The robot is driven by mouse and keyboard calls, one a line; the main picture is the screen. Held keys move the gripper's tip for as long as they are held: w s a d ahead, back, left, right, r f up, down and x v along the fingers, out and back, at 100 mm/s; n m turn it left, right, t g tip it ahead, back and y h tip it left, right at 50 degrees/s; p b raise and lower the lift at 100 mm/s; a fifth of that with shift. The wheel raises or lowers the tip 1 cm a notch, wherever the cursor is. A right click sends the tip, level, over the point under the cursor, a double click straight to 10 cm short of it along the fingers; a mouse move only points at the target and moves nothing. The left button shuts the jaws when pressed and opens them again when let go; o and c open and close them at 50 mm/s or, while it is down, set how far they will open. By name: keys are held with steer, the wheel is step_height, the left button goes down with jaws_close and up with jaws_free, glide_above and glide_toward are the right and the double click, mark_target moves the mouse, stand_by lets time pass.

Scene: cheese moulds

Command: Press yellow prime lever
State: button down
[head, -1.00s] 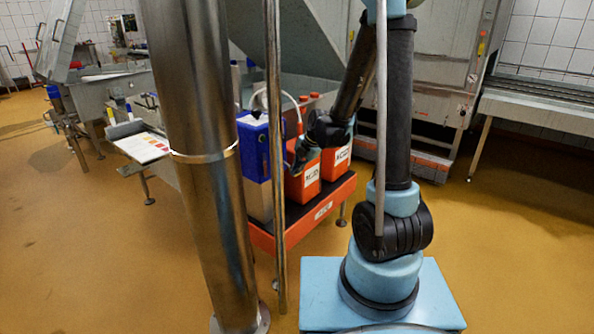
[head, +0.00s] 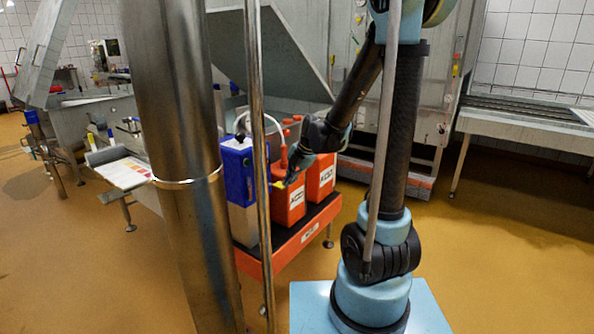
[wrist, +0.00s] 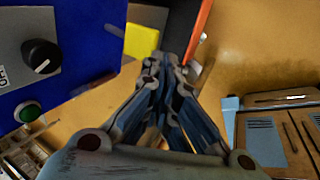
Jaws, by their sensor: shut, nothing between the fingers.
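The yellow prime lever (wrist: 143,40) sticks out from the side of the blue pump unit (wrist: 62,50) in the wrist view. In the head view it is a small yellow spot (head: 279,185) at the right side of the blue unit (head: 237,172). My gripper (wrist: 166,66) is shut and empty. Its tips appear just below and right of the lever in the wrist view; I cannot tell whether they touch it. In the head view my gripper (head: 290,180) is small and dark beside the lever, in front of an orange canister (head: 289,207).
The blue unit's face has a black knob (wrist: 41,57) and a green button (wrist: 28,112). A second orange canister (head: 321,178) stands on the orange-edged stand (head: 300,240). A steel column (head: 180,160) and thin pole (head: 260,160) stand in front. Open floor (head: 480,260) lies to the right.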

steer(key=v, duration=0.6)
steer(key=shift+s, duration=0.2)
steer(key=shift+d, duration=0.1)
stand_by(0.8)
step_height(320, 180, up, 7)
steer(key=g+h, duration=0.3)
steer(key=h, duration=0.1)
glide_above(278, 185)
steer(key=shift+s, duration=0.1)
steer(key=shift+f, duration=0.1)
step_height(278, 185, down, 14)
steer(key=shift+r, duration=0.1)
stand_by(0.3)
stand_by(0.4)
